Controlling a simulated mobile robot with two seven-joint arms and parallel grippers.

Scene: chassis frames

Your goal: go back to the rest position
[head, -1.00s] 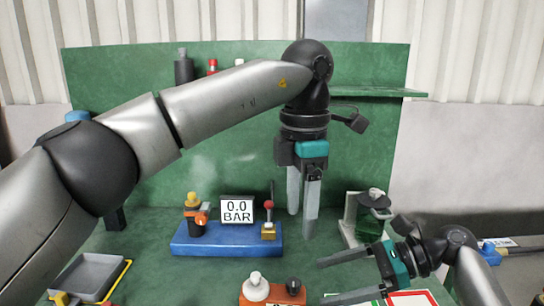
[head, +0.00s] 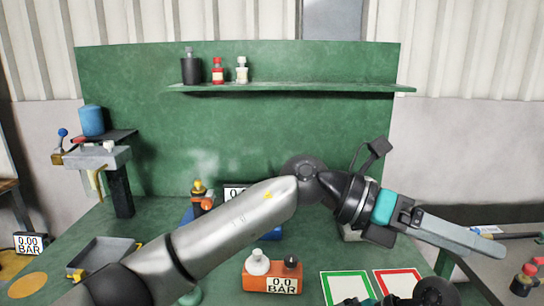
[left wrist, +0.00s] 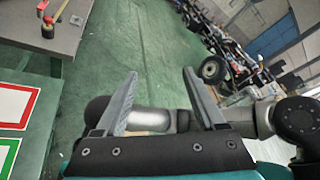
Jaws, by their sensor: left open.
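My left arm reaches across the bench from the lower left in the head view. Its gripper (head: 486,246) points right and slightly down, past the right side of the bench. In the left wrist view the two grey fingers (left wrist: 160,78) stand apart with nothing between them, above the green floor. Only a dark part of my right gripper or wrist (head: 375,301) shows at the bottom edge of the head view; its fingers cannot be made out. Part of my right arm also shows behind the left fingers in the left wrist view.
An orange block (head: 259,282) with a pressure readout sits at the front of the bench. Green-framed (head: 323,288) and red-framed (head: 412,274) cards lie beside it. A grey tray (head: 97,252) is at left. Bottles stand on the back shelf (head: 300,87). My arm partly hides the blue base.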

